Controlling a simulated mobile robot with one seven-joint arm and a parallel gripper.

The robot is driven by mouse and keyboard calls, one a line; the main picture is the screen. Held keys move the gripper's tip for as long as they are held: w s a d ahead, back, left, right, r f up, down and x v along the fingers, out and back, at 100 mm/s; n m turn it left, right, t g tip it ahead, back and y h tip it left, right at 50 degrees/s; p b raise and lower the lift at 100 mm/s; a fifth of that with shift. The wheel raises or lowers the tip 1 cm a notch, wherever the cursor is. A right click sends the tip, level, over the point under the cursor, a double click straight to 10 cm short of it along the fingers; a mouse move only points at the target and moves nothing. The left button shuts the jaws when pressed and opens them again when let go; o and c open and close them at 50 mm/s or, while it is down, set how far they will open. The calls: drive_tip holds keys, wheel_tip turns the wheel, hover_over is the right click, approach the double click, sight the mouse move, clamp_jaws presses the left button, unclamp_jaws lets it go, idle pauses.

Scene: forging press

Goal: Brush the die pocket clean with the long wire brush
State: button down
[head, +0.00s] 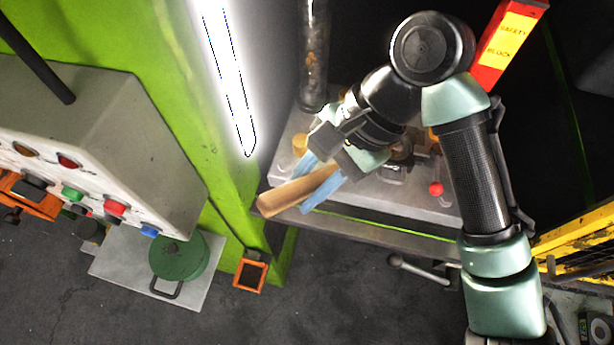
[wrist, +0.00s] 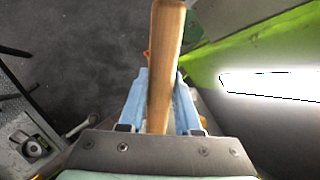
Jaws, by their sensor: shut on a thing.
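My gripper (head: 303,190) is shut on the wooden handle (head: 284,199) of the brush, with a pale blue finger on each side. The brush's wire end does not show in either view. The grey press bed (head: 290,140) lies behind and below the gripper. My arm covers much of the bed's middle, and I cannot make out the die pocket there.
The green press frame (head: 130,50) with a bright light strip (head: 228,75) stands left of the bed. A control box (head: 130,130) is at the left. A red safety block (head: 508,40) stands at the back right. A red knob (head: 436,188) is on the bed's right.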

drive_tip(key=shift+w, duration=0.2)
drive_tip(key=shift+w+d+p, duration=0.2)
drive_tip(key=shift+w+p, duration=0.2)
drive_tip(key=shift+w, duration=0.15)
drive_tip(key=shift+s, duration=0.25)
drive_tip(key=shift+s+a+f+p, duration=0.1)
drive_tip(key=shift+s+a+p, duration=0.1)
drive_tip(key=shift+s+p, duration=0.3)
drive_tip(key=shift+w, duration=0.1)
drive_tip(key=shift+w+d, duration=0.2)
drive_tip(key=shift+w, duration=0.45)
drive_tip(key=shift+s, duration=0.2)
drive_tip(key=shift+s+a, duration=0.2)
drive_tip(key=shift+s, duration=0.35)
